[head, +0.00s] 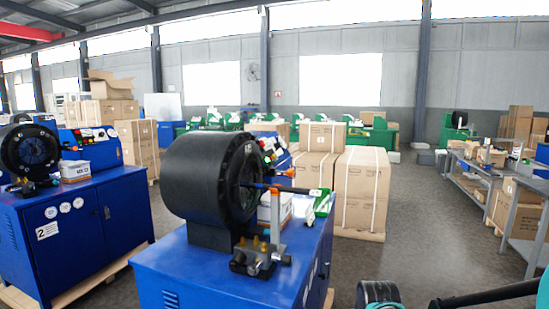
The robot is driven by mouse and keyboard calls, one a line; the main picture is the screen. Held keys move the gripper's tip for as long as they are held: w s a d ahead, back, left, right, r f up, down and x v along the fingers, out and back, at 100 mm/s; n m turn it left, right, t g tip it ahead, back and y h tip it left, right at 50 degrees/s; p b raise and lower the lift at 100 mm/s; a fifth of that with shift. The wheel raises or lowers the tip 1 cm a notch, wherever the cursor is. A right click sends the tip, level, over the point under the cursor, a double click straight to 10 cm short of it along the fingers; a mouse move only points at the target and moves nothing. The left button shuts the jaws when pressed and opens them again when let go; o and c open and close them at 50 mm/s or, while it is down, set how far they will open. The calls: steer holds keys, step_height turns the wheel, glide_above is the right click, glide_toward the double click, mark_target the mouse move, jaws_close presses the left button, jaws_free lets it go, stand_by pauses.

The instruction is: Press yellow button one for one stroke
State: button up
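A black drum-shaped crimper head (205,180) sits on a blue cabinet (190,278) in the middle foreground. A control panel with small coloured buttons (270,150) shows behind the head's right side. The buttons are too small to pick out yellow button one for certain. My gripper cannot be made out. Only dark and teal parts of my arm show at the bottom right, apart from the crimper.
A second crimper on a blue cabinet (72,232) marked 2 stands at the left. Strapped cartons (361,190) stand behind the middle crimper. Grey workbenches (525,247) line the right. Grey floor (425,235) between cartons and benches is clear.

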jaws_close()
stand_by(1.1)
